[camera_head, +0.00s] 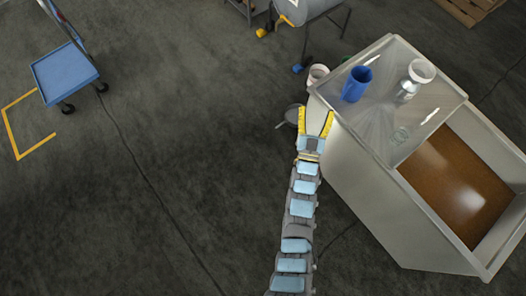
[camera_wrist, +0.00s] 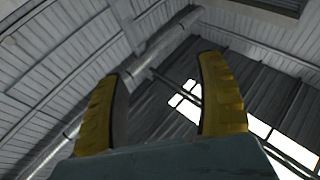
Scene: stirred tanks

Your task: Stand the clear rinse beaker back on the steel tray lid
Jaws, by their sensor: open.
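The steel tray lid (camera_head: 385,118) covers the back part of a large pale tank. A faint clear outline (camera_head: 400,135) near the lid's front edge looks like a clear beaker; I cannot tell if it stands or lies. A clear vessel with a white top (camera_head: 408,86) stands towards the lid's back right. My gripper (camera_head: 316,122) is beside the tank's left wall, left of the lid, with its yellow fingers spread and nothing between them. In the wrist view the open fingers (camera_wrist: 164,110) have only the roof behind them.
A blue cup (camera_head: 357,84) stands on the lid's back left. A white container (camera_head: 318,74) and a grey round pan (camera_head: 290,114) are left of the tank. The tank's open part holds brown contents (camera_head: 455,180). A blue cart (camera_head: 65,72) stands far left; the floor between is clear.

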